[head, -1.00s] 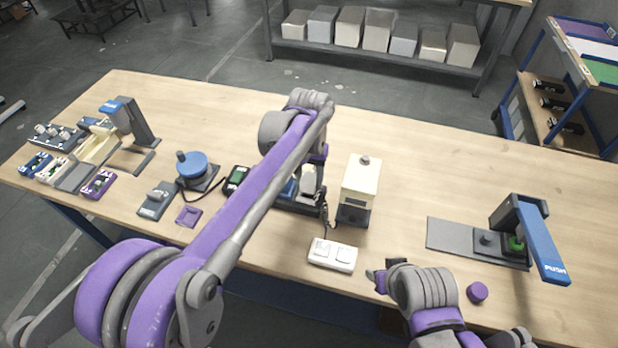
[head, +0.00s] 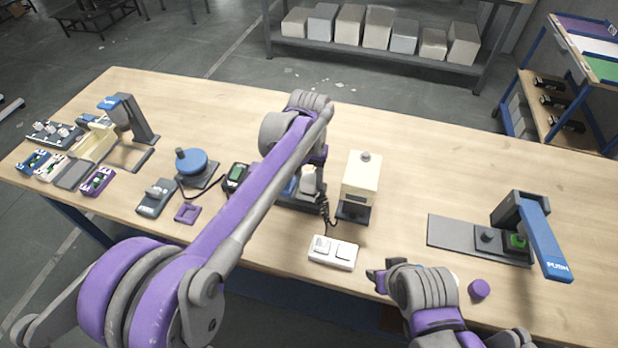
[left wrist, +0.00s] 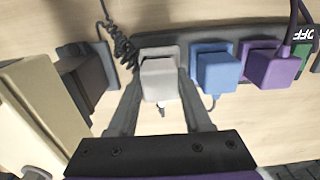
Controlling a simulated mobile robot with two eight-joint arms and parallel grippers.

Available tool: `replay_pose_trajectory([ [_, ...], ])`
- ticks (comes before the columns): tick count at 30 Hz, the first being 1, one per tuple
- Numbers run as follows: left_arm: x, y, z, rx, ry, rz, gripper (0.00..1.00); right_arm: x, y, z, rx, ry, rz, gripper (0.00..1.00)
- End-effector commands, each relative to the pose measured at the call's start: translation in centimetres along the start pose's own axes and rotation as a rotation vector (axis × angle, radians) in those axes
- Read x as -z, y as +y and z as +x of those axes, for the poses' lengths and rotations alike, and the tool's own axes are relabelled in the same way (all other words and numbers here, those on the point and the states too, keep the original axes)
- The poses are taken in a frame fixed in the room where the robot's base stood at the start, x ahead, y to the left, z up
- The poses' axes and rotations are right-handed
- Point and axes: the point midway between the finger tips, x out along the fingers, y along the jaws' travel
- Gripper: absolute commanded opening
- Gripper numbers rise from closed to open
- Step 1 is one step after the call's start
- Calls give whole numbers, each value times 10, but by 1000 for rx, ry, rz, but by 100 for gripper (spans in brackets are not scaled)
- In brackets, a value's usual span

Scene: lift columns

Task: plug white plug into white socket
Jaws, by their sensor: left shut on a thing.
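The white plug (left wrist: 160,80) is between the fingers of my left gripper (left wrist: 162,103), which is shut on it. In the left wrist view the plug is lined up in front of the white socket (left wrist: 160,50) on a dark socket strip (left wrist: 225,48). The plug hides most of the socket face, so I cannot tell how deep it sits. In the head view the white plug (head: 309,179) shows beside my left forearm, which covers part of the strip. My right gripper (head: 378,280) is near the table's front edge, its fingers too small to judge.
A blue plug (left wrist: 212,70) and a purple plug (left wrist: 272,68) sit on the strip beside the white one. A cream machine (head: 361,182) stands close to the right. A white two-button box (head: 333,253) is in front. The table's back is clear.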

Motion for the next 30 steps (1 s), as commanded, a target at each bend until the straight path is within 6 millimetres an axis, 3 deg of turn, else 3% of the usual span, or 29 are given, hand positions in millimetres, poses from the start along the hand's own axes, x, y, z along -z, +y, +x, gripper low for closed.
replay_pose_trajectory([
  [14, 0, 0, 4, 0, 0, 0, 0, -2, 0, 2, 0, -1, 0, 49],
  [15, 0, 0, 4, 0, 0, 0, 55, -2, 0, 2, 0, -1, 0, 49],
  [20, 0, 0, 4, 0, 0, 0, 84, -2, 0, 2, 0, -1, 0, 49],
  [26, 0, 0, 4, 0, 0, 0, 84, -2, 0, 2, 0, -1, 0, 49],
  [29, 0, 0, 4, 0, 0, 0, 97, -2, 0, 2, 0, -1, 0, 49],
  [30, 0, 0, 4, 0, 0, 0, 97, -2, 0, 2, 0, -1, 0, 49],
])
